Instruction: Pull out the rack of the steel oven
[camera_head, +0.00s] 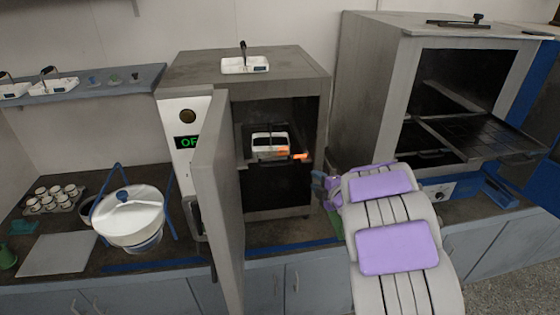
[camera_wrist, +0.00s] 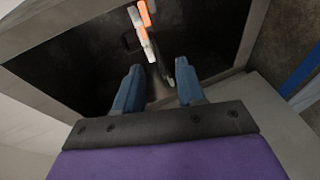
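The steel oven (camera_head: 252,70) stands in the middle of the bench with its door (camera_head: 218,190) swung open. Inside, a white dish (camera_head: 265,140) with a dark rim and an orange part (camera_head: 299,156) rests at mid height. The rack under it is dark and hard to make out. In the wrist view, the orange and white item (camera_wrist: 146,28) lies beyond my fingertips, with a dark bar between them. My gripper (camera_wrist: 158,80) is open, its blue fingers apart at the oven's opening. In the head view it (camera_head: 326,188) is right of the opening, partly hidden by my arm.
A second, larger oven (camera_head: 375,60) stands at the right with a dark rack (camera_head: 480,135) sticking out. A white-lidded pot (camera_head: 130,218) and several small cups (camera_head: 55,198) are at the left. The open door limits room left of the opening.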

